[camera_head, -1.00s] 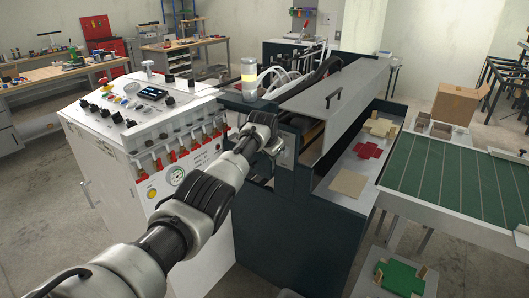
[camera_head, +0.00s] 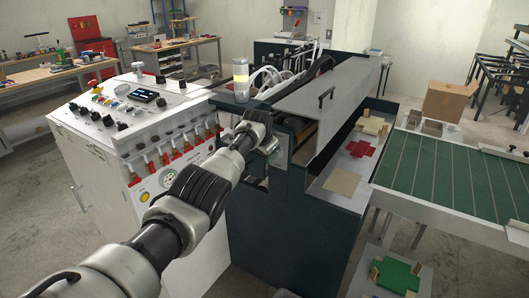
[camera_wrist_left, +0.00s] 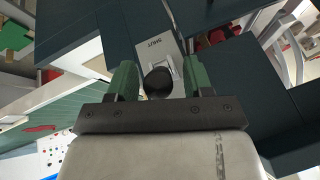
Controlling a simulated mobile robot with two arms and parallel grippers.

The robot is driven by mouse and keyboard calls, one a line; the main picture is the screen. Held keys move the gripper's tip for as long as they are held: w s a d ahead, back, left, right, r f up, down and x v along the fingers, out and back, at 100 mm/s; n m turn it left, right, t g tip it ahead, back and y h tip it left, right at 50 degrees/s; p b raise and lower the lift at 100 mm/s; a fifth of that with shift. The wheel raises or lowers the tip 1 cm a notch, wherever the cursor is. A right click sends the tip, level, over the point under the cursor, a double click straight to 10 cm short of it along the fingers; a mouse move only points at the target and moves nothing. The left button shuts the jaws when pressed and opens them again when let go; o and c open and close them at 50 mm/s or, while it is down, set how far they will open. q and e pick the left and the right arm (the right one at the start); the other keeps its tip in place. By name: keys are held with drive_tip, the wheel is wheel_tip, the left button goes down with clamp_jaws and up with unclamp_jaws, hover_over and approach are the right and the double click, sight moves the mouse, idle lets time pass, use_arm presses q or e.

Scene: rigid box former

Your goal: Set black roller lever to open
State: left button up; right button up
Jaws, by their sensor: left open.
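The black roller lever (camera_wrist_left: 158,83) shows in the left wrist view as a round black knob in front of a pale metal plate (camera_wrist_left: 150,45) with small lettering that looks like "SHUT". My left gripper (camera_wrist_left: 160,74) is open, with one green finger on each side of the knob. I cannot tell whether the fingers touch it. In the head view my left gripper (camera_head: 270,143) is at the near end of the dark machine (camera_head: 300,240), in front of the pale plate (camera_head: 277,157). The lever is hidden there behind my wrist. My right gripper is not in view.
A white control cabinet (camera_head: 95,165) with red-handled valves and a gauge stands to the left. A grey cover with a black handle (camera_head: 326,97) lies along the top. A green conveyor (camera_head: 440,175) is at right.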

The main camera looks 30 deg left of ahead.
use_arm(q)
drive_tip(key=shift+s+r, duration=0.1)
drive_tip(key=shift+v, duration=0.8)
drive_tip(key=b+v, duration=0.2)
drive_tip(key=v, duration=0.7)
